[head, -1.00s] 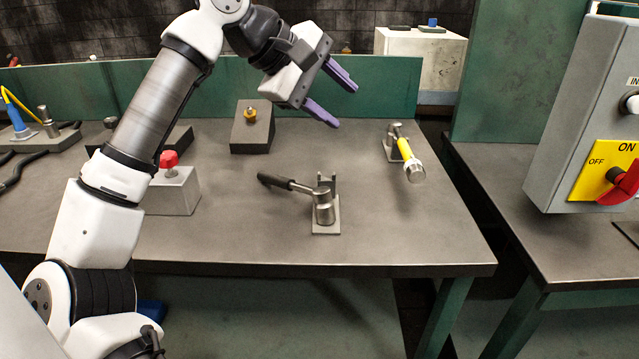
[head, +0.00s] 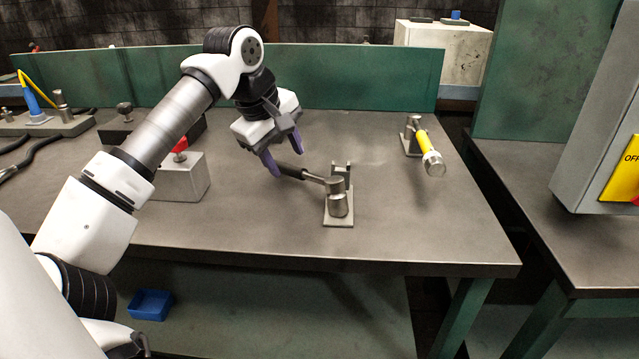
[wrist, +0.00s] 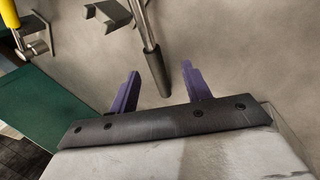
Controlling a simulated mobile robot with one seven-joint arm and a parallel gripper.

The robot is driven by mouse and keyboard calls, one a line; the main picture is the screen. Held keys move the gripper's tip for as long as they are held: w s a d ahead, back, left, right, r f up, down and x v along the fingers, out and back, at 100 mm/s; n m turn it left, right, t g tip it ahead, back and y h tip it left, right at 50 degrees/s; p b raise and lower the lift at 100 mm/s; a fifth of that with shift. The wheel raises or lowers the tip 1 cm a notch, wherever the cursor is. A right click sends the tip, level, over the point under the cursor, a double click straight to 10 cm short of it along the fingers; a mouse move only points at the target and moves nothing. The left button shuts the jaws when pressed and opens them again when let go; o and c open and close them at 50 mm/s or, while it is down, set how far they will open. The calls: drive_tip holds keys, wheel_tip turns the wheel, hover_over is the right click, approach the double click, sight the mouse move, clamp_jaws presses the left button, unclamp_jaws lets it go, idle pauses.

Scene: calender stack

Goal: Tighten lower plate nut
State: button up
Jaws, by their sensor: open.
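A metal tool with a cylindrical head (head: 337,197) and a dark-gripped handle (head: 291,170) rests in a small upright stand (head: 338,222) on the bench. Its handle points left towards my gripper (head: 285,161), which is open and tilted down at the handle's end. In the wrist view the dark handle end (wrist: 157,72) lies between the two purple fingers of my gripper (wrist: 160,70), with gaps on both sides. I cannot make out a lower plate nut in these frames.
A yellow-handled tool (head: 425,144) sits in a stand at the bench's right. A grey box (head: 182,180) with a red knob stands left of my gripper. A grey switch box (head: 590,140) is far right. The bench front (head: 240,225) is clear.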

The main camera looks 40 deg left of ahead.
sight(296, 168)
drive_tip(key=x, duration=0.5)
drive_tip(key=shift+w+d+r, duration=0.15)
drive_tip(key=shift+w+d, duration=0.1)
drive_tip(key=shift+d, duration=0.05)
drive_tip(key=shift+c, duration=0.3)
drive_tip(key=shift+r, duration=0.1)
clamp_jaws()
